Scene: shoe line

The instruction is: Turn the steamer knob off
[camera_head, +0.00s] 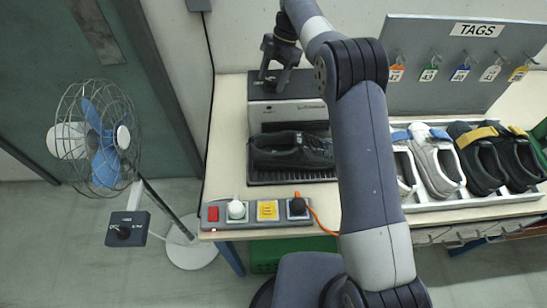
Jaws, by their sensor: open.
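The steamer (259,117) is a grey, box-like unit at the back of the bench, with a dark top and a black shoe (292,150) in front of it on a dark ribbed tray. I cannot make out its knob; my arm and gripper cover part of the unit. My gripper (273,79) is open and empty, pointing down at the left part of the steamer's dark top. Whether the fingertips touch anything there is too small to tell.
A power strip (250,212) with a red switch and plugs lies at the bench's front edge. A fan (102,140) stands left, with a knobbed control box (127,229). Several shoes fill a white rack (470,205) at right, below a TAGS board (440,60).

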